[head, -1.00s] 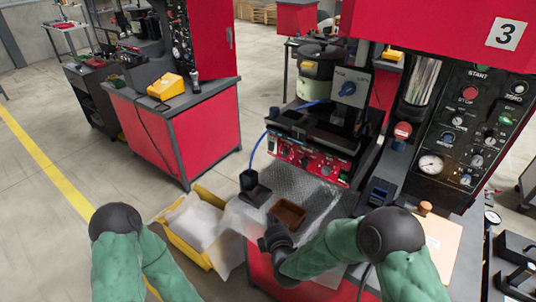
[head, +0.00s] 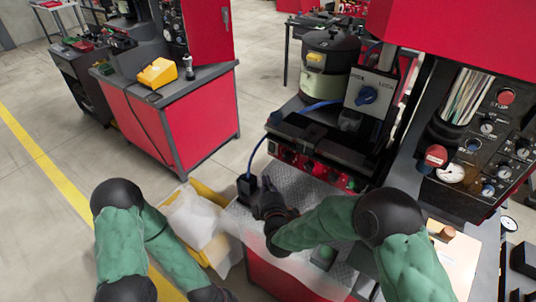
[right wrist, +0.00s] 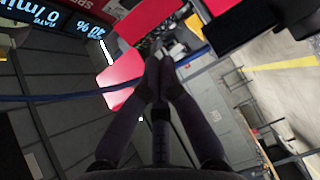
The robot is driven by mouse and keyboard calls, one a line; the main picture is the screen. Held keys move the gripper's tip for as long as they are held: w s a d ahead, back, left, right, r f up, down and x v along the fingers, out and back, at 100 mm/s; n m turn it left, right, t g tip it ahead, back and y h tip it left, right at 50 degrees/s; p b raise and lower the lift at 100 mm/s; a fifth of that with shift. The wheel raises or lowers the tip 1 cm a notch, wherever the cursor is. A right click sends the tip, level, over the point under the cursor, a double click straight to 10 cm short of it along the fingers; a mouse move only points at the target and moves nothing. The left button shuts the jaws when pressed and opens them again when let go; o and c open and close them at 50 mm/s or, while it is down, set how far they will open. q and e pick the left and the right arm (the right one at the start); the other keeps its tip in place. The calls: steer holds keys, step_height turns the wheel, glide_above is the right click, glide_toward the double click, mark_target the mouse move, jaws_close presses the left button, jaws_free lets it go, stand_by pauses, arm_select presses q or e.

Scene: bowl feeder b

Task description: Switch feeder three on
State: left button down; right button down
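The bowl feeder (head: 329,68), a dark-topped, pale green pot, stands on the machine in the head view. Beside it is a grey control box with a blue knob (head: 367,95). My right gripper (head: 263,190) is low over the metal plate, close to a small black box (head: 246,187) with a blue cable; I cannot tell if they touch. In the right wrist view its fingertips (right wrist: 159,78) meet, with nothing visible between them. A lit display (right wrist: 45,22) there shows upside-down rate text. My left gripper is out of view. The "3" sign is out of the head view.
A red-edged panel (head: 310,168) with knobs runs under the feeder. A black panel with gauges and buttons (head: 492,130) stands at right. A yellow bin (head: 210,194) with a white bag sits left of the plate. Open floor lies further left.

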steer(key=b, duration=0.3)
glide_toward(271, 147)
steer(key=w+a+f, duration=0.3)
steer(key=a, duration=0.2)
steer(key=shift+w+d+r, duration=0.1)
steer(key=shift+w+d, duration=0.5)
steer(key=shift+w, duration=0.2)
steer(key=shift+w+d, duration=0.6)
steer(key=shift+w, duration=0.2)
steer(key=shift+b, duration=0.35)
steer(key=shift+w+d+n+t+b, duration=0.25)
steer(key=shift+w+n+t+b, duration=0.15)
steer(key=shift+b, duration=0.45)
steer(key=shift+s, duration=0.1)
